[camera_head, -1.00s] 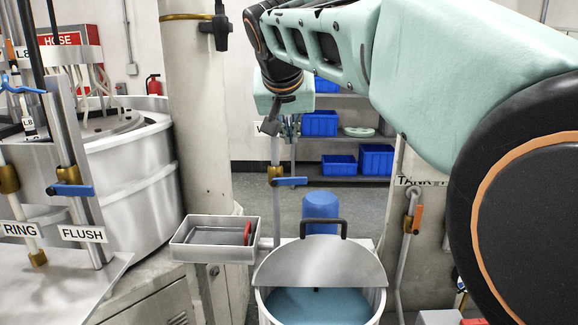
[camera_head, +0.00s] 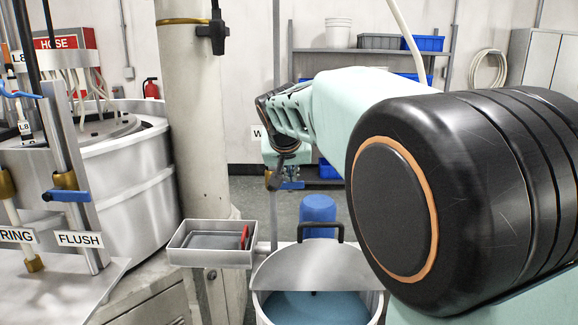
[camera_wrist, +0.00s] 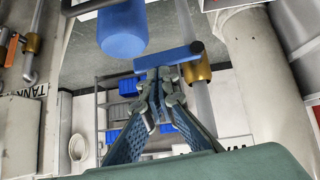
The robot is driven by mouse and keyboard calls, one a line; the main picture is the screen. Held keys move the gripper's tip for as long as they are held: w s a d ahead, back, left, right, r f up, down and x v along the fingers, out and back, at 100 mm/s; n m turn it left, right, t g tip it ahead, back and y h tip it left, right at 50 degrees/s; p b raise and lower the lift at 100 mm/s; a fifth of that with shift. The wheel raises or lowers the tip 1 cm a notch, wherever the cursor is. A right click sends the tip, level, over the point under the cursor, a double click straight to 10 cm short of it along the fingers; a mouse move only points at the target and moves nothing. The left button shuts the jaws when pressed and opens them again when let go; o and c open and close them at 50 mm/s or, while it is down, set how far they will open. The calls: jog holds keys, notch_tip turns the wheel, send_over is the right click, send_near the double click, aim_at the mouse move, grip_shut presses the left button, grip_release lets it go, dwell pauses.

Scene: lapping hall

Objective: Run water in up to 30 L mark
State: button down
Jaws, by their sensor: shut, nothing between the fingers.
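A vertical pipe (camera_head: 276,225) with a brass valve and a blue lever (camera_head: 296,185) stands behind the tank. The lever lies crosswise to the pipe. In the wrist view the blue lever (camera_wrist: 165,58) and brass valve body (camera_wrist: 198,69) are close ahead of my fingertips. My gripper (camera_head: 292,176) is shut and empty, right at the lever; its fingers (camera_wrist: 162,77) show in the wrist view. I cannot tell whether they touch the lever. The metal tank (camera_head: 262,303) holds blue liquid (camera_head: 315,308) under a half lid (camera_head: 310,270). No litre mark is visible.
A blue cylinder (camera_head: 318,212) stands behind the tank. A metal tray (camera_head: 212,256) with a red item is at its left. A second blue lever (camera_head: 66,195) sits above the FLUSH sign (camera_head: 80,239). A pale column (camera_head: 195,120) stands left of the pipe.

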dwell(0.3)
jog(key=shift+d+f+b, duration=0.2)
jog(key=shift+f+b, duration=0.45)
jog(key=shift+b, duration=0.15)
jog(key=w+d+r+p+v, duration=0.1)
jog(key=w+r+p+v, duration=0.1)
jog(key=v, duration=1.1)
jog(key=c, duration=2.7)
grip_release()
jog(key=shift+a, duration=0.15)
jog(key=shift+c, duration=0.2)
